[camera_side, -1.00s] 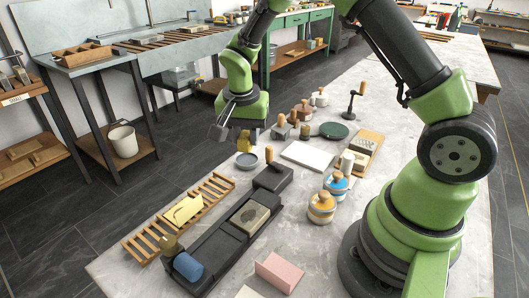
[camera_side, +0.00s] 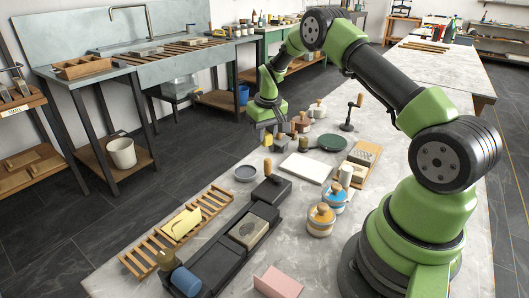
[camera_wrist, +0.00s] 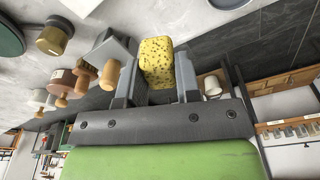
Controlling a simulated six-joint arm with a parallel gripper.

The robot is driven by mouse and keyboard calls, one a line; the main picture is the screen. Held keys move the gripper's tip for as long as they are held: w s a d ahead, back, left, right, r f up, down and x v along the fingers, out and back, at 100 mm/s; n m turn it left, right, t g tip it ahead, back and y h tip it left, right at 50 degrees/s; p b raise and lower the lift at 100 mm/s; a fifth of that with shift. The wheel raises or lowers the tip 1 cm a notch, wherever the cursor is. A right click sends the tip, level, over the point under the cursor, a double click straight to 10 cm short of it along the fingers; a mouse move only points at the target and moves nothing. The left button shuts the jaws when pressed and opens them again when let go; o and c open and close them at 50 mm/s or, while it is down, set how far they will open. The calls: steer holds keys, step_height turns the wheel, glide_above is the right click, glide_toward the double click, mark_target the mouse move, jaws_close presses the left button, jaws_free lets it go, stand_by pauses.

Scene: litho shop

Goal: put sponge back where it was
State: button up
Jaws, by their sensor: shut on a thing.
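The yellow, dark-speckled sponge (camera_wrist: 157,62) is between the two fingers of my gripper (camera_wrist: 155,80) in the wrist view, and the gripper is shut on it. In the side view my gripper (camera_side: 268,127) is over the far left edge of the stone-topped table, with a small yellow part of the sponge (camera_side: 267,140) showing below it. Whether the sponge touches the table is unclear. A grey dish (camera_side: 245,173) lies nearer the camera.
Wooden-handled tools and pots (camera_side: 300,122) stand close right of my gripper. A bucket (camera_side: 121,153) stands off the table.

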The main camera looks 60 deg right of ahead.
steer(key=shift+f, duration=2.7)
steer(key=o, duration=0.6)
steer(key=shift+f, duration=0.15)
steer(key=shift+c, duration=0.2)
